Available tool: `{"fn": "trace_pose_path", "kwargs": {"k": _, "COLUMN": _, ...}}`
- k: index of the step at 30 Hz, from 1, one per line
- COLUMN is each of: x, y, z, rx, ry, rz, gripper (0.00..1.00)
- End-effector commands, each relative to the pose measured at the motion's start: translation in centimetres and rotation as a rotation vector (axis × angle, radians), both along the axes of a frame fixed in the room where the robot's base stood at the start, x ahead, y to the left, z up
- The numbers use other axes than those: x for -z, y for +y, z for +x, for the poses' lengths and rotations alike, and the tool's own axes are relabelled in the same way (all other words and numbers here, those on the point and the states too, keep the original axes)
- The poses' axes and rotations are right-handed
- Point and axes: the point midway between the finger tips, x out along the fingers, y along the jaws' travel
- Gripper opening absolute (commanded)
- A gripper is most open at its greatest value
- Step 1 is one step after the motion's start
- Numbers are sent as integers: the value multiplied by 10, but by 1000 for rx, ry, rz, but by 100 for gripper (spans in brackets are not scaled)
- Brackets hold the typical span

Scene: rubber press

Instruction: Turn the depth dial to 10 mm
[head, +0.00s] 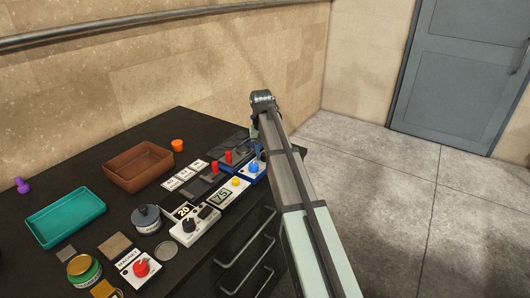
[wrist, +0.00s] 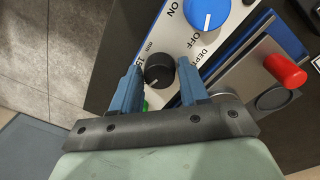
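The black round depth dial (wrist: 159,71) sits on a pale panel in the wrist view, with partly covered "DEPTH" and "mm" lettering around it. A number starting with 1 shows at its left, partly hidden by a finger. A small light mark is on the dial's lower left; its exact setting cannot be read. My gripper (wrist: 159,66) has its two blue fingers apart, one on each side of the dial, with narrow gaps and no clear contact. In the head view my arm hides most of the gripper and dial.
A blue ON/OFF knob (wrist: 205,14) is just beyond the dial. A red-knobbed lever (wrist: 285,70) stands at the right. The dark bench (head: 110,160) also holds a teal tray (head: 66,217), a brown tray (head: 138,167) and several small devices, left of my arm.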

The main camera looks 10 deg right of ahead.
Motion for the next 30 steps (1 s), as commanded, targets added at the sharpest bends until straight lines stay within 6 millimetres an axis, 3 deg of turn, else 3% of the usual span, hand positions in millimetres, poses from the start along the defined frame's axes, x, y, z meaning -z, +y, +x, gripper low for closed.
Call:
{"fn": "trace_pose_path", "kwargs": {"k": 5, "x": 0, "y": 0, "z": 1, "rx": 0, "ry": -2, "rz": 0, "gripper": 62}}
{"fn": "trace_pose_path", "kwargs": {"k": 17, "x": -9, "y": 1, "z": 2, "rx": -1, "ry": -4, "rz": 0, "gripper": 62}}
{"fn": "trace_pose_path", "kwargs": {"k": 30, "x": -86, "y": 5, "z": 3, "rx": 0, "ry": -5, "rz": 0, "gripper": 62}}
